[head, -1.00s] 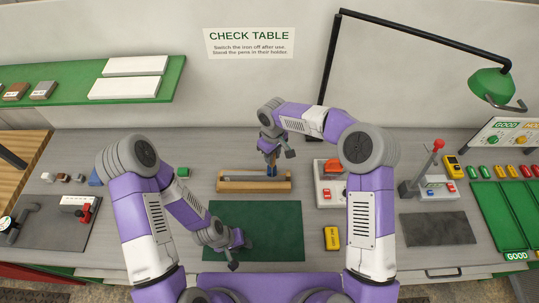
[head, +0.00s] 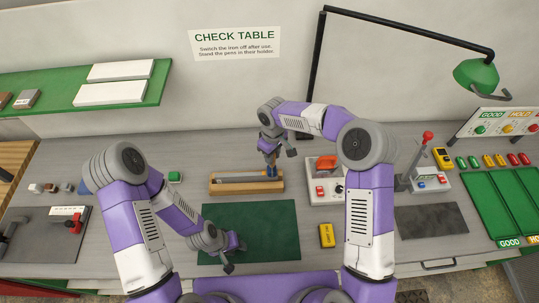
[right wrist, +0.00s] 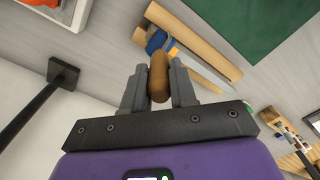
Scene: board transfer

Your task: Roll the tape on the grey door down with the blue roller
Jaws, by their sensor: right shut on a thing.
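My right gripper (right wrist: 158,88) is shut on a brown wooden handle (right wrist: 158,72). A blue part (right wrist: 156,42) shows just beyond the handle, so this looks like the blue roller. In the head view the right gripper (head: 270,158) is over the right end of a wooden tray (head: 246,188), with blue (head: 271,171) below it. I cannot tell whether the roller is clear of the tray. My left gripper (head: 234,255) hangs over the green mat (head: 270,225); its finger opening cannot be made out. I cannot make out a grey door or tape.
A yellow box (head: 326,236) lies right of the mat. A white unit with an orange part (head: 326,163) stands right of the tray. A dark grey pad (head: 432,221) and a red-knobbed lever press (head: 428,136) are further right. A green-shaded lamp (head: 476,74) overhangs the right side.

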